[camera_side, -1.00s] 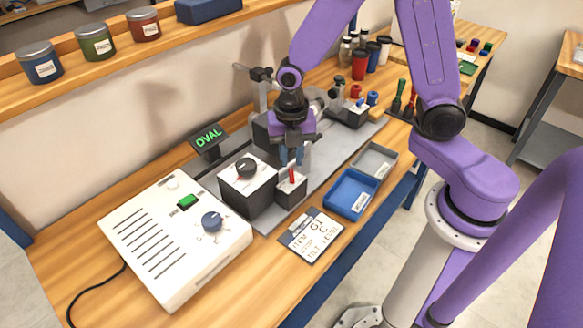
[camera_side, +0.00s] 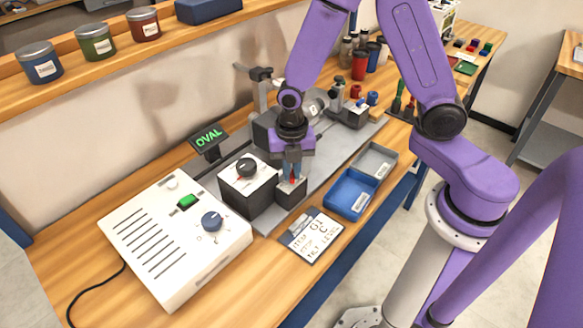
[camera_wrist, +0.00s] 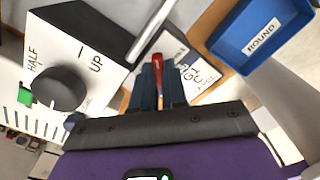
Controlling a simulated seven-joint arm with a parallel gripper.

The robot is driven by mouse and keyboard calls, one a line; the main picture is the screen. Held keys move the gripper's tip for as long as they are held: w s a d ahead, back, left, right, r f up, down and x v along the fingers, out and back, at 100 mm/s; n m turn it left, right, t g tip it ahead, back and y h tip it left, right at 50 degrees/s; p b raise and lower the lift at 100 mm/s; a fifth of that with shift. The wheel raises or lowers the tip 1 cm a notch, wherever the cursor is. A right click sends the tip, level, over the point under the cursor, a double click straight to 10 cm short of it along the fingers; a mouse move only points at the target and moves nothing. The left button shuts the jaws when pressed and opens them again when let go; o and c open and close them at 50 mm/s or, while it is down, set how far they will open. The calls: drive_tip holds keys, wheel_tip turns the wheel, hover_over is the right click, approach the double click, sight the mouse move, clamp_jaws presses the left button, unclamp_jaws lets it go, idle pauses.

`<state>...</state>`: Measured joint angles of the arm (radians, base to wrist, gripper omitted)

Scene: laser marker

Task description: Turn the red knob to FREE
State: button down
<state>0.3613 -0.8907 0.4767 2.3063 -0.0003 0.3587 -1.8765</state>
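The red knob (camera_side: 292,180) is a slim red lever on a small dark block with a white top (camera_side: 298,188), in front of the larger dial box. In the wrist view the red knob (camera_wrist: 157,62) shows just beyond and between my fingertips. My gripper (camera_side: 291,172) points down over the small block, its blue fingers on either side of the knob. In the wrist view my gripper (camera_wrist: 161,80) has a narrow gap between its fingers; whether they touch the knob is unclear. The FREE marking is hidden or not readable.
The dial box (camera_side: 247,185) with a black knob marked HALF and UP stands left of my gripper. A white control box (camera_side: 175,240) with a blue dial is farther left. Blue (camera_side: 351,193) and grey (camera_side: 376,159) trays lie right. A card (camera_side: 311,236) lies in front.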

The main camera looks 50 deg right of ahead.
sight(292, 173)
drive_tip(key=shift+m, duration=0.3)
drive_tip(key=m, duration=0.4)
drive_tip(key=shift+m, duration=2.4)
drive_tip(key=c, duration=1.4)
unclamp_jaws()
drive_tip(key=shift+c, duration=0.2)
drive_tip(key=shift+r, duration=0.15)
wheel_tip(292, 173, up, 17)
drive_tip(key=shift+r, duration=0.15)
